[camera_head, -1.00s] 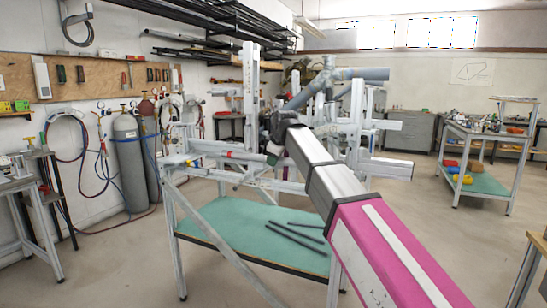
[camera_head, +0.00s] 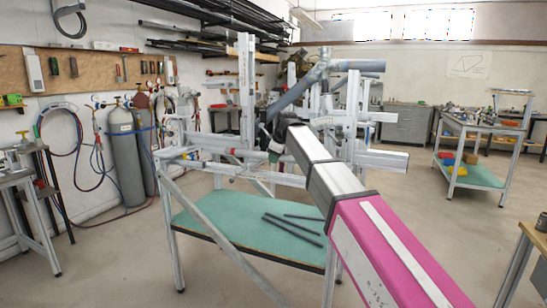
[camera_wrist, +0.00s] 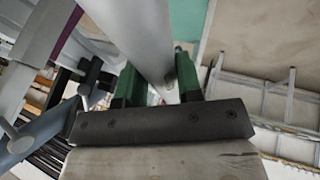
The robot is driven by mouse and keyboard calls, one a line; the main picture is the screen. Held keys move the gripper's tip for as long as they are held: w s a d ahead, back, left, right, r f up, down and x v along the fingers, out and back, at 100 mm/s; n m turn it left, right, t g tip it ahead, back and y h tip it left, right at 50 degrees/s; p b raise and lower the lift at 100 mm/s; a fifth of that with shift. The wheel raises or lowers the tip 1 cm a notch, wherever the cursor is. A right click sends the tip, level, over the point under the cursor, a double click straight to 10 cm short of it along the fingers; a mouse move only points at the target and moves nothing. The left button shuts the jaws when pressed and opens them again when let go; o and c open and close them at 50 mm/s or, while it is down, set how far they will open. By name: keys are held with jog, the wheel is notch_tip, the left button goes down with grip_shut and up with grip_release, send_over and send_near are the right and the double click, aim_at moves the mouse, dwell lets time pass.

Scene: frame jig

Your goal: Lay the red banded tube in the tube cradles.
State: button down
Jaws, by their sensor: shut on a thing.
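The red banded tube (camera_head: 210,149) is pale grey and lies roughly level along the left part of the frame jig, with a red band near its middle. My gripper (camera_head: 273,146) is at its right end, mostly hidden behind my wrist. In the wrist view, my gripper's green fingers (camera_wrist: 160,88) are shut on a pale smooth tube (camera_wrist: 135,30); no band shows on that stretch. The tube cradles cannot be made out clearly among the jig's grey bars. I cannot tell whether the tube touches a support.
The jig's tall grey uprights (camera_head: 246,90) and a slanted blue-grey tube (camera_head: 290,95) stand close around my gripper. Below is a green shelf (camera_head: 215,222) with several dark rods (camera_head: 293,230). A trolley (camera_head: 480,150) stands at right. Floor is clear between them.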

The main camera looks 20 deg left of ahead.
jog(key=w+d+f, duration=0.1)
jog(key=w+d, duration=0.7)
jog(key=w, duration=0.1)
jog(key=shift+d+f, duration=0.3)
jog(key=shift+f, duration=0.05)
dwell(1.8)
jog(key=shift+w+f, duration=0.1)
jog(key=shift+f, duration=0.2)
dwell(0.6)
jog(key=c, duration=0.7)
grip_release()
